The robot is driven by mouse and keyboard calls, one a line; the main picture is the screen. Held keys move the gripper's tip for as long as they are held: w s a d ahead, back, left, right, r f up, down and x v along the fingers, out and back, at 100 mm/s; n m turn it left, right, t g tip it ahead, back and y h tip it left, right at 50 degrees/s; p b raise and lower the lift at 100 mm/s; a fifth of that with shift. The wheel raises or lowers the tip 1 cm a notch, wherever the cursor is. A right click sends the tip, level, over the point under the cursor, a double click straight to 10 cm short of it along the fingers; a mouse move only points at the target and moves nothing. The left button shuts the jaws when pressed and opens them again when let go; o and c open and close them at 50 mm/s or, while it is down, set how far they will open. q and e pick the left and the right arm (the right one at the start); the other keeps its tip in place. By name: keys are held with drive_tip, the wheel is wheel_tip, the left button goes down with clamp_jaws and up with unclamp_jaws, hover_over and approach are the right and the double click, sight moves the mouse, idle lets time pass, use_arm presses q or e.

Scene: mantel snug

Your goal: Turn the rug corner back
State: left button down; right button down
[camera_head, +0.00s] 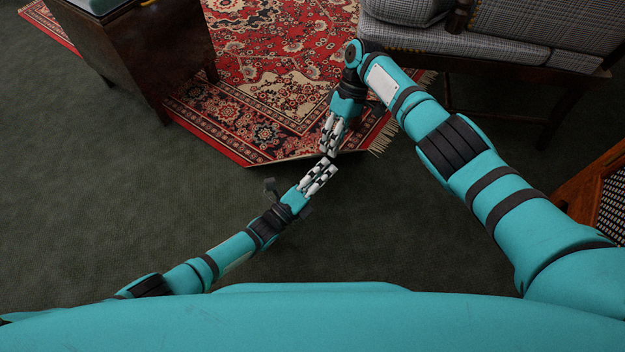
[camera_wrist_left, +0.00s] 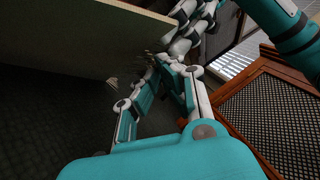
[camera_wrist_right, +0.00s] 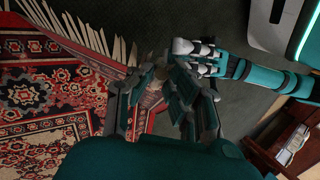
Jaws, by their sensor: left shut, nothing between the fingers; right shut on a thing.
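My right gripper (camera_head: 328,150) is shut on the rug corner at the crease's near side; the gripped part is mostly hidden by the fingers. My left gripper (camera_head: 326,164) is shut and empty, its tips right beside the right gripper's tips.
A wooden cabinet (camera_head: 150,50) stands on the rug's left part. A grey checked sofa (camera_head: 440,38) with dark wooden legs stands at the back right. A cane-panelled wooden piece (camera_head: 600,190) is at the right. The carpet (camera_head: 90,200) in front and left is clear.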

use_arm(q)
drive_tip(key=shift+w+d+r, duration=0.1)
drive_tip(key=shift+w+d, duration=0.25)
